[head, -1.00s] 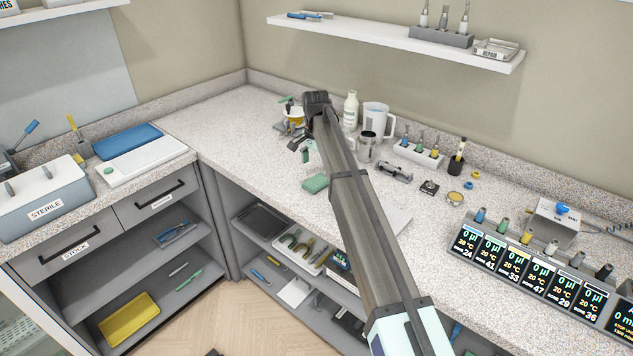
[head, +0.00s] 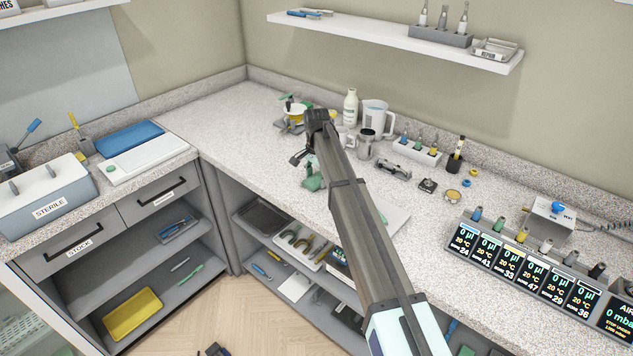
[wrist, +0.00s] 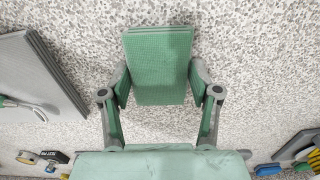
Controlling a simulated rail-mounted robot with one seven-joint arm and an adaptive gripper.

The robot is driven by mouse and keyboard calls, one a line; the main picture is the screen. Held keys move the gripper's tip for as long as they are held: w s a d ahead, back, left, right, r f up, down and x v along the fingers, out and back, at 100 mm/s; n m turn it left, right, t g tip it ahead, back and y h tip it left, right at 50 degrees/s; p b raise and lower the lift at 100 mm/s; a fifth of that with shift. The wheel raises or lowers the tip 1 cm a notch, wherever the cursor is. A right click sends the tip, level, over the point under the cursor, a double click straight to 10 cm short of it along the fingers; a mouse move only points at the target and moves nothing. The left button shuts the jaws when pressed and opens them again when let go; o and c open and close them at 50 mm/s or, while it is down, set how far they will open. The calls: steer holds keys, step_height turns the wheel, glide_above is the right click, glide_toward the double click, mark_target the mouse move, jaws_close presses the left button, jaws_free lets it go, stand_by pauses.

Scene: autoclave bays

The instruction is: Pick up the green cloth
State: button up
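The green cloth (wrist: 158,68) is a folded rectangular stack on the speckled counter. In the wrist view it fills the space between my two fingers. In the head view the cloth (head: 314,183) is partly hidden by my gripper and arm. My gripper (wrist: 160,80) is open, with one finger along the left side of the cloth and one along the right. Both fingertips are very close to its edges; I cannot tell whether they touch. In the head view my gripper (head: 305,164) is low over the cloth.
A grey flat plate (wrist: 38,75) lies left of the cloth in the wrist view. A white jug (head: 375,115), a bottle (head: 350,106) and a metal cup (head: 365,144) stand behind the gripper.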

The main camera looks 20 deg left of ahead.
mark_target(317, 178)
stand_by(0.5)
step_height(317, 178, up, 20)
steer(key=b, duration=0.5)
steer(key=shift+o, duration=1.3)
steer(key=c, duration=0.5)
